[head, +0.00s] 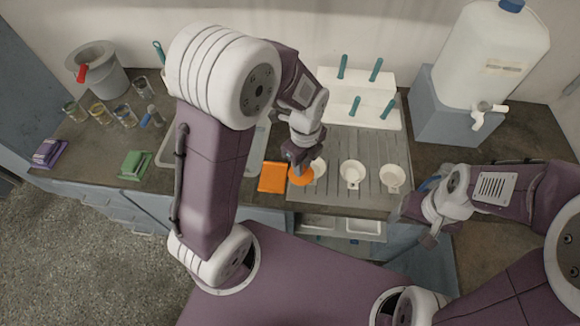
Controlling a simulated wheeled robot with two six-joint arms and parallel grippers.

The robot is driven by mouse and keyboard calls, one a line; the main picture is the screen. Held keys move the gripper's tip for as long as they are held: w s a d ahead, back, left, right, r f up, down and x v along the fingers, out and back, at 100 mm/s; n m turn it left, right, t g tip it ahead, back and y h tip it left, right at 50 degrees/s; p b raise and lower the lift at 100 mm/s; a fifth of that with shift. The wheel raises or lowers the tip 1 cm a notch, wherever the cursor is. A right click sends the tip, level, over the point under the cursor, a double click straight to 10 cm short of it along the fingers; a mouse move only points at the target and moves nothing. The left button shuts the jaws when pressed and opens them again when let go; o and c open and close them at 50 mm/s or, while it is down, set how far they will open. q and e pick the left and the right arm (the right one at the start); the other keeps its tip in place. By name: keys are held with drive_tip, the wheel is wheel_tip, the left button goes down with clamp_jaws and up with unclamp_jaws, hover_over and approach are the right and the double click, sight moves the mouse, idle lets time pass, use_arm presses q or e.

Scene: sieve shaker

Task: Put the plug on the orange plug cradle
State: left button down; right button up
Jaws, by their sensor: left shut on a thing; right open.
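The orange plug cradle (273,178) is a flat orange square on the counter's front edge, at the left end of the grey ribbed drainboard. My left gripper (299,167) is shut on a round orange piece, which looks like the plug (301,178). The plug shows just right of the cradle, beneath the fingers, which hide part of it. I cannot tell its height above the surface. My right gripper (418,215) is open and empty, at the counter's front edge on the right.
White strainer-like cups (352,174) stand on the drainboard (335,147). Behind them is a white rack (357,98) with teal handles. A water container (493,55) stands at the back right. Glass beakers (125,115), a grey bucket (100,72) and green (135,165) and purple (49,152) items are left.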

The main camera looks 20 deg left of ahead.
use_arm(q)
drive_tip(key=shift+s+d+r, duration=0.6)
drive_tip(key=shift+s+d, duration=0.25)
drive_tip(key=shift+s, duration=0.05)
drive_tip(key=shift+a+f, duration=0.1)
drive_tip(key=shift+a, duration=0.1)
drive_tip(key=w+a+f, duration=0.1)
drive_tip(key=a+f, duration=0.1)
drive_tip(key=a, duration=0.1)
drive_tip(key=w+a+f, duration=0.1)
drive_tip(key=a+f, duration=0.1)
drive_tip(key=a, duration=0.2)
drive_tip(key=w+a+f, duration=0.1)
drive_tip(key=a+f, duration=0.2)
drive_tip(key=a, duration=0.1)
drive_tip(key=shift+a, duration=0.25)
wheel_tip(320, 180, down, 4)
drive_tip(key=shift+d+r, duration=0.1)
drive_tip(key=shift+r, duration=0.1)
drive_tip(key=shift+w+f, duration=0.1)
drive_tip(key=shift+f, duration=0.15)
drive_tip(key=shift+f, duration=0.2)
drive_tip(key=c, duration=1.2)
unclamp_jaws()
drive_tip(key=shift+c, duration=0.2)
